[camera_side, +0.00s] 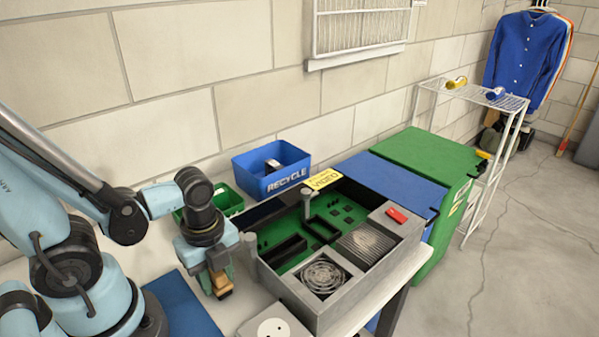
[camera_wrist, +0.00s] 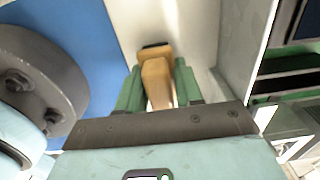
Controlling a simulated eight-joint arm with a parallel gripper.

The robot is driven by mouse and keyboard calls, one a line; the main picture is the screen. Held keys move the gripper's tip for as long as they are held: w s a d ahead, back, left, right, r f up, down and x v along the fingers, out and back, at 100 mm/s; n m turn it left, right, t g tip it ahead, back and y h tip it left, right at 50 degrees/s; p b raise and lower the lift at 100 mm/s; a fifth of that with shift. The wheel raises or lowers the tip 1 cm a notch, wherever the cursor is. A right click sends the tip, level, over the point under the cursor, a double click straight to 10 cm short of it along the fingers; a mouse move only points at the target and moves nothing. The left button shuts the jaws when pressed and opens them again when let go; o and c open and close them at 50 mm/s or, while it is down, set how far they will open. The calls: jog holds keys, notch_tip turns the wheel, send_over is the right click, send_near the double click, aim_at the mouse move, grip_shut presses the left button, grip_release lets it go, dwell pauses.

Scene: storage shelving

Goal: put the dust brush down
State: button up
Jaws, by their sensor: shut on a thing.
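The dust brush (camera_wrist: 157,82) has a tan wooden body with a dark end, and it sits between the two green fingers of my gripper (camera_wrist: 158,75) in the wrist view. In the side view my gripper (camera_side: 215,278) points down and is shut on the brush (camera_side: 221,285), with the dark end lowest. It is over the pale table top, just left of the grey open computer case. I cannot tell whether the brush touches the table. Part of the brush is hidden by the fingers and the gripper body.
The open grey case (camera_side: 318,298) with a green board stands close to the right of my gripper. A blue mat (camera_side: 183,305) lies to the left. A white plate with a disc (camera_side: 274,326) is in front. Blue (camera_side: 271,180) and green (camera_side: 229,200) bins stand behind.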

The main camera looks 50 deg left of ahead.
jog(key=shift+f, duration=0.25)
jog(key=shift+f, duration=0.15)
jog(key=o, duration=1.1)
jog(key=shift+r, duration=6.15)
